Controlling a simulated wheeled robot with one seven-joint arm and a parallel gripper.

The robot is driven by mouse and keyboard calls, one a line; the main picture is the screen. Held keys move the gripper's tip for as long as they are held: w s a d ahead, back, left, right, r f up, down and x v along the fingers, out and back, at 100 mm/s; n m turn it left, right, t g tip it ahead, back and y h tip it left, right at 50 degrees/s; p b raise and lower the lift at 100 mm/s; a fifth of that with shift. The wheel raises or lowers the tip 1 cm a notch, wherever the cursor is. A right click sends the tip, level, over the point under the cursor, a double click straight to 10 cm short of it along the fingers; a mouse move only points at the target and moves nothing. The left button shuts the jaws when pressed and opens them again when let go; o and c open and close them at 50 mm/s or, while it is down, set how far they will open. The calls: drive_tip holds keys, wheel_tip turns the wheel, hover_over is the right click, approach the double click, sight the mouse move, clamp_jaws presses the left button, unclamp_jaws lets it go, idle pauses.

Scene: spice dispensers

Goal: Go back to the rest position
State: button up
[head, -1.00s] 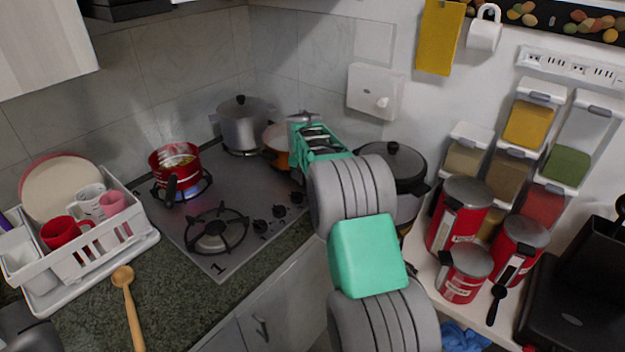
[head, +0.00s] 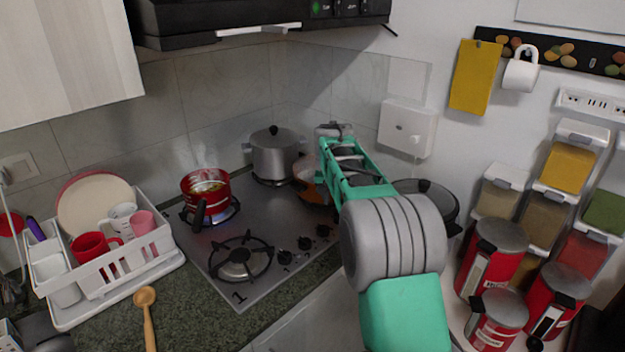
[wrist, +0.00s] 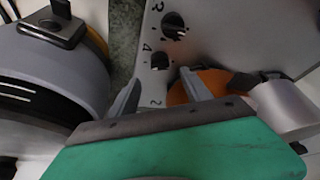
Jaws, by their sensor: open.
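My gripper (wrist: 157,92) is open and empty in the wrist view, its two grey fingers apart over the stove's front edge near the knobs. In the head view my green and grey arm reaches up over the right side of the stove (head: 225,265), and the fingertips are hard to make out there. An orange pan (head: 306,172) sits just left of my gripper and is partly hidden by it. It also shows behind the right finger in the wrist view (wrist: 208,84). The spice dispensers (head: 568,166) hang on the wall at right, clear of my gripper.
A red pot (head: 207,187) stands over a lit burner, and a grey pot (head: 274,152) stands at the back. A black-lidded pot (head: 432,190) is right beside my arm. A dish rack (head: 62,285) is at left. Red canisters (head: 494,257) stand at right.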

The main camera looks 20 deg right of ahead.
drive_tip(key=s+a+r+n+y, duration=0.1)
drive_tip(key=s+a+r+n, duration=0.1)
drive_tip(key=s+a, duration=0.45)
drive_tip(key=s+a+r+n, duration=0.15)
drive_tip(key=s+a, duration=0.25)
drive_tip(key=s, duration=0.6)
drive_tip(key=s+a+f+n, duration=0.1)
drive_tip(key=s+a+f, duration=0.2)
drive_tip(key=s, duration=0.5)
drive_tip(key=s+a+f+n+y, duration=0.1)
drive_tip(key=s+a+f+n, duration=0.1)
drive_tip(key=s, duration=0.5)
drive_tip(key=shift+s+a+f, duration=0.35)
drive_tip(key=shift+a+f, duration=0.25)
drive_tip(key=shift+f, duration=0.15)
